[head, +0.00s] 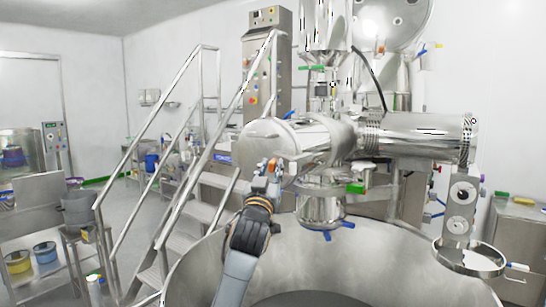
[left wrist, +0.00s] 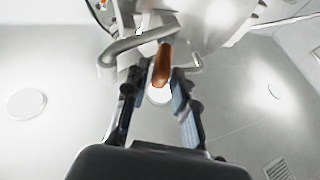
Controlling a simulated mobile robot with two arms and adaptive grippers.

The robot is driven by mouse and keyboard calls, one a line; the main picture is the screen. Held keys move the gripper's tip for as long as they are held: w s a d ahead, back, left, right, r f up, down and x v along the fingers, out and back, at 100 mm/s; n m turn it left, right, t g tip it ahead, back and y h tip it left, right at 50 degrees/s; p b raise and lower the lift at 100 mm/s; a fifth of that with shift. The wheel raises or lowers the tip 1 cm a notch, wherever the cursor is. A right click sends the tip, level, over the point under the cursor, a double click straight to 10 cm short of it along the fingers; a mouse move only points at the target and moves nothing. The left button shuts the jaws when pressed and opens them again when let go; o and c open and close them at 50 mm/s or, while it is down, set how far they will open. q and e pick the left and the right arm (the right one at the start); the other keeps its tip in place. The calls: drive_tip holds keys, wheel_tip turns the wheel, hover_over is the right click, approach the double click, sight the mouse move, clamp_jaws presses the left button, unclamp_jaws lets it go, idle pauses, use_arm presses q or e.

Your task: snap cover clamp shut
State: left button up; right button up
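The cover clamp's orange-brown handle (head: 267,164) shows at the lower left of the horizontal steel housing (head: 300,138), under its rounded end cover. In the left wrist view the handle (left wrist: 162,64) points down toward my gripper, from bent metal clamp parts (left wrist: 128,45). My left gripper (head: 268,180) reaches up from below to the handle. Its two blue-padded fingers (left wrist: 157,95) stand apart, with the handle's lower end around the gap between their tips; I see no grip on it. Whether the clamp is latched cannot be told. My right gripper is not in view.
A large open steel bowl (head: 375,240) lies below the housing. A steel vessel with blue handles (head: 322,207) hangs under it. Steps with handrails (head: 190,205) stand to the left. A round ring tray (head: 470,262) is at the right. Open floor shows at far left.

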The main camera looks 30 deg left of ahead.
use_arm(q)
drive_tip(key=shift+w+a+r, duration=0.15)
drive_tip(key=shift+w+r, duration=0.25)
drive_tip(key=shift+w, duration=0.05)
drive_tip(key=shift+w+r, duration=0.1)
drive_tip(key=shift+w, duration=0.2)
drive_tip(key=shift+w+a+p, duration=0.2)
drive_tip(key=shift+w+p, duration=0.1)
drive_tip(key=shift+w, duration=0.05)
clamp_jaws()
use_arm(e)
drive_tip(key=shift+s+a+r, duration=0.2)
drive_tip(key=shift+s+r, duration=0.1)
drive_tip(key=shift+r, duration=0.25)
